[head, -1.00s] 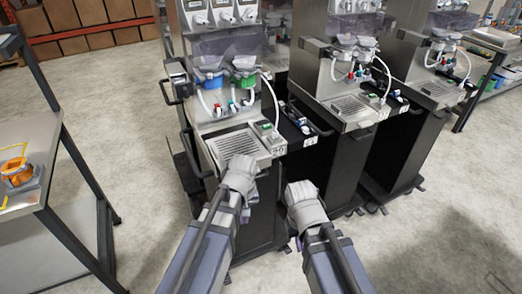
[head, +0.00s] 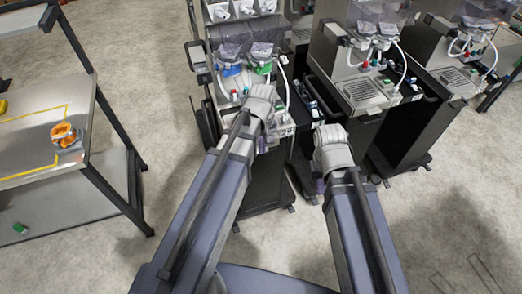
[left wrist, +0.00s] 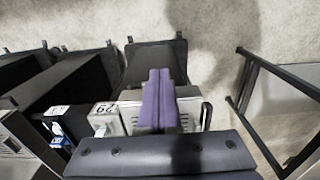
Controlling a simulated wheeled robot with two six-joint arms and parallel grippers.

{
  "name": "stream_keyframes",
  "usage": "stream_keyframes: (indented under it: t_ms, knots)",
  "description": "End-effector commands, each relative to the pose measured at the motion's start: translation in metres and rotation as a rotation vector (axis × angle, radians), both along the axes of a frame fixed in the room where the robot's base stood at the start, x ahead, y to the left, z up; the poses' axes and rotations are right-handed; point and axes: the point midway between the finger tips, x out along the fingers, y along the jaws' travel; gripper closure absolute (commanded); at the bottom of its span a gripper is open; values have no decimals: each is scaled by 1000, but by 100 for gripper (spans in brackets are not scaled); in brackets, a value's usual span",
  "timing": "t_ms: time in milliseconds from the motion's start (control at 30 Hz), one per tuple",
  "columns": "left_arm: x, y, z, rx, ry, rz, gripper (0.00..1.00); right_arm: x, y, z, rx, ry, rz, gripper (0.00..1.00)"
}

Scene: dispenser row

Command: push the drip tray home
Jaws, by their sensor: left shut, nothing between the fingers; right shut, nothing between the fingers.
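The drip tray (left wrist: 189,112) is a pale slatted panel at the front of the nearest dispenser (head: 228,72). In the head view my left arm and hand hide most of it. My left gripper (head: 262,143) is shut and empty, in front of that dispenser. In the left wrist view its purple fingers (left wrist: 160,100) are pressed together and overlap the tray; I cannot tell whether they touch it. How far the tray sticks out is hidden. My right gripper (head: 320,185) is shut and empty, lower and to the right, apart from the dispensers.
Two more dispensers, a middle one (head: 343,65) and a right one (head: 455,55), stand on dark carts. A numbered label (left wrist: 103,108) is beside the tray. A shelf rack (head: 85,100) with an orange item (head: 65,134) stands at left. Floor between rack and dispensers is clear.

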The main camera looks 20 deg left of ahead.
Motion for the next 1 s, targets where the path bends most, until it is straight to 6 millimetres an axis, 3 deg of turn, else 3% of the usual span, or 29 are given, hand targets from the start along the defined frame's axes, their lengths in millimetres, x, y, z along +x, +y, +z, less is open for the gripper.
stream_keyframes:
  t_ms: [367, 900, 1000]
  knots:
    - [0, 0, -31, 0, 0, -1, 100, 0, 0, -31, 0, 0, -1, 100]
    - [0, 0, -108, 0, 0, -1, 100, 0, 0, -108, 0, 0, -2, 100]
    - [20, 11, -99, 0, 0, 1, 100, 0, 0, -99, 0, 0, -2, 100]
